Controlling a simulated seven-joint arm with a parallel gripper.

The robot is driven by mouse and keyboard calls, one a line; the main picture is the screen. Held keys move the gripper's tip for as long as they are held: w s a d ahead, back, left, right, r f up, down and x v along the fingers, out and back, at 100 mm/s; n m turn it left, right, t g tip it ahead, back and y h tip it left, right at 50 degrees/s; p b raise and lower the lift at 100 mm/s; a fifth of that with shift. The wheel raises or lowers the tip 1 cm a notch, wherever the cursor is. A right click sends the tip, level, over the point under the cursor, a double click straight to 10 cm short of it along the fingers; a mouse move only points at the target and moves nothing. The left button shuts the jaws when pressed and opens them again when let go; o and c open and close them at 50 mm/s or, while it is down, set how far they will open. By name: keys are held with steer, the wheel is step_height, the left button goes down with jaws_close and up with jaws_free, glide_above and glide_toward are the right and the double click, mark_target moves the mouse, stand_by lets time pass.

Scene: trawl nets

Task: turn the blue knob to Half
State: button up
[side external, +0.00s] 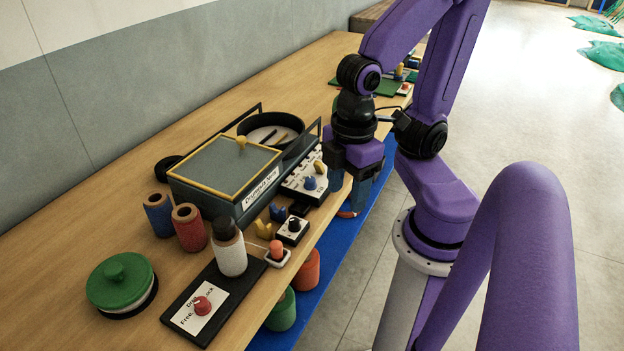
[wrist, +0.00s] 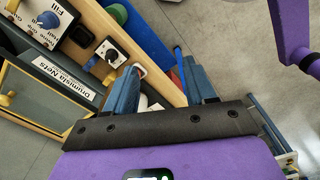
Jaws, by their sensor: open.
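The blue knob (side external: 309,183) sits on a white labelled panel (side external: 292,186) at the front of the dark box, beside a yellow knob (side external: 319,166). In the wrist view the blue knob (wrist: 47,20) is at the upper left, near the printed word "Fill". Other labels are partly readable, and I cannot tell which mark the knob points at. My gripper (side external: 346,200) is open and empty, to the right of the panel by the table's front edge, apart from the knob. In the wrist view its blue fingers (wrist: 160,66) are spread, with the knob to their left.
A small panel with a black knob (side external: 294,225) stands in front of the box. The lidded box (side external: 228,165) stands behind. Open floor lies to the right.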

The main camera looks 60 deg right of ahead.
steer(key=w+d+f+m+g+h, duration=0.1)
steer(key=w+d+f+m+g, duration=0.25)
steer(key=w+d+m, duration=0.45)
steer(key=s+d+f+m+g+y, duration=0.25)
steer(key=d+f+m, duration=0.25)
steer(key=d+m, duration=0.5)
steer(key=s+d+f+m+t+y, duration=0.2)
steer(key=s+d+f+m+y, duration=0.2)
steer(key=s+d+m+y, duration=0.4)
steer(key=s+a+f+m+t+y, duration=0.1)
steer(key=s+a+m+t+y, duration=0.15)
steer(key=s+m+t, duration=0.2)
steer(key=m+t+h, duration=1.2)
steer(key=m+t, duration=0.6)
glide_toward(319, 190)
steer(key=shift+g, duration=0.25)
steer(key=shift+w+r, duration=0.4)
steer(key=shift+w, duration=1.3)
steer(key=shift+w+r, duration=0.4)
steer(key=shift+w, duration=1.25)
steer(key=shift+w+r, duration=0.4)
steer(key=shift+w, duration=1.3)
